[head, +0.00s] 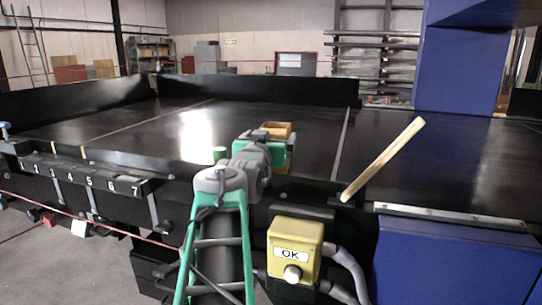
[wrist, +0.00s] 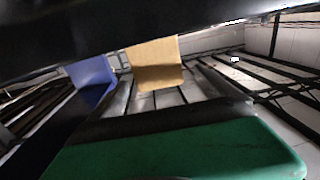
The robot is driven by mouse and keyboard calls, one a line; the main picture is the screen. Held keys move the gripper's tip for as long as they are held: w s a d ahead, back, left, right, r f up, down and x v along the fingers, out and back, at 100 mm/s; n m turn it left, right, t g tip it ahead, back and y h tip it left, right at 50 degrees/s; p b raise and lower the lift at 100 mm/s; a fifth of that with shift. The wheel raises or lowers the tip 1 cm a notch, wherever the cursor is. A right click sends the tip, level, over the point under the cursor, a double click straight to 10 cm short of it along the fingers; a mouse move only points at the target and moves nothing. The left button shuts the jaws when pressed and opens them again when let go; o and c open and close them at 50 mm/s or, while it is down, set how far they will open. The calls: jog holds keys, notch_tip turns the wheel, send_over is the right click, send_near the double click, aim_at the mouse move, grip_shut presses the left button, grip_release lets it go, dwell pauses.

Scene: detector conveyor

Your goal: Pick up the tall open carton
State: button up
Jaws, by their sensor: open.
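The tall open carton (head: 281,126) is tan. In the head view its open top shows just beyond my gripper (head: 266,135), and most of its body is hidden behind my green and grey wrist. In the wrist view, which looks upside down, a tan carton-like shape (wrist: 155,65) hangs from the dark surface at the top, ahead of my green gripper body. My gripper is open. I cannot tell whether the carton is between the fingers or only in front of them.
The black conveyor belt (head: 150,135) is mostly clear, with raised side walls. A green cylinder (head: 220,154) is left of my wrist. A wooden stick (head: 385,158) slants up at the right front edge. A yellow OK button box (head: 295,250) and blue housing (head: 460,70) stand nearby.

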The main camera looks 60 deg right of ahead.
aim_at(278, 127)
jog(key=p+x, duration=0.2)
jog(key=x, duration=0.4)
jog(key=shift+s+d+r, duration=0.1)
jog(key=shift+d, duration=0.2)
jog(key=shift+a, duration=0.1)
jog(key=c, duration=1.9)
